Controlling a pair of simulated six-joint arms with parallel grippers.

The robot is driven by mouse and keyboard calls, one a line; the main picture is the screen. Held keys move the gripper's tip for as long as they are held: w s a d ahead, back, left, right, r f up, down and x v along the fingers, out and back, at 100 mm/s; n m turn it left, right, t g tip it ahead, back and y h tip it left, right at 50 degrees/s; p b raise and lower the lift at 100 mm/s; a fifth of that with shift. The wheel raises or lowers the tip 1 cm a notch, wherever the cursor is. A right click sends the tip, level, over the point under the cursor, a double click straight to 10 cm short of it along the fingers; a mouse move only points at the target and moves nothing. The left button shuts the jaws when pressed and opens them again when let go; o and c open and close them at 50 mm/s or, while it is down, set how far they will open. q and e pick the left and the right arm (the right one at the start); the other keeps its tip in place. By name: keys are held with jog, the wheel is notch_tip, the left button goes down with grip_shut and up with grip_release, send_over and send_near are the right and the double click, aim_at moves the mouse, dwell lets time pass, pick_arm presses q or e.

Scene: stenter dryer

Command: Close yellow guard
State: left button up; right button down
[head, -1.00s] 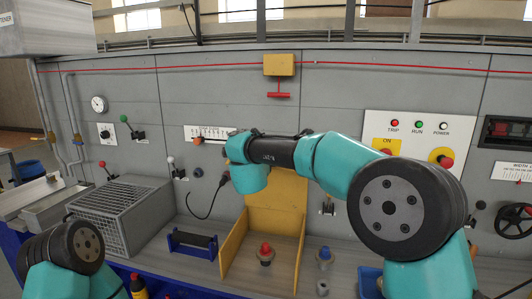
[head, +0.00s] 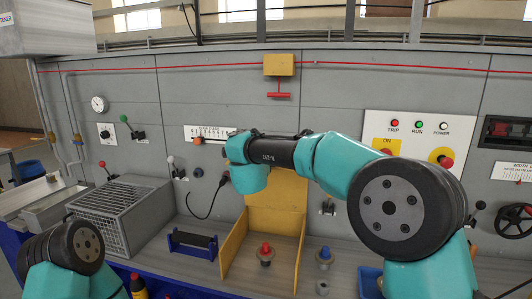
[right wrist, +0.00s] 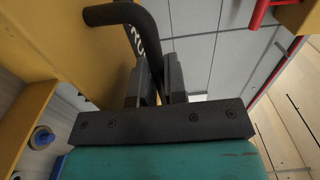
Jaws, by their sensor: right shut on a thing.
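The yellow guard (head: 285,190) stands upright at the back of the bench in the head view, partly hidden behind my right arm. Its yellow panel (right wrist: 75,50) fills the upper left of the right wrist view. A black bent handle (right wrist: 118,14) sticks out from that panel. My right gripper (right wrist: 160,68) is shut on the handle, its two dark fingers on either side of the bar. In the head view the right fingers are hidden by the arm. My left arm shows at the lower left, but its gripper is out of view.
Yellow side plates (head: 234,244) flank a red-topped knob (head: 265,253). A blue-topped knob (head: 325,257) stands to their right. A grey mesh cage (head: 118,213) and a blue-ended roller stand (head: 193,243) are to the left. A red pull handle (head: 278,95) hangs on the wall above.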

jog(key=shift+s+a+f, duration=0.25)
jog(key=shift+s+f, duration=0.15)
jog(key=shift+s, duration=0.3)
jog(key=s+a+f+t, duration=0.2)
jog(key=s+a+f, duration=0.2)
jog(key=s+f, duration=0.8)
jog(key=shift+s+f+t+h, duration=0.3)
jog(key=shift+s+f+h, duration=0.1)
jog(key=shift+f, duration=0.65)
jog(key=c, duration=1.2)
grip_release()
jog(key=shift+w, duration=0.1)
jog(key=shift+a, duration=0.1)
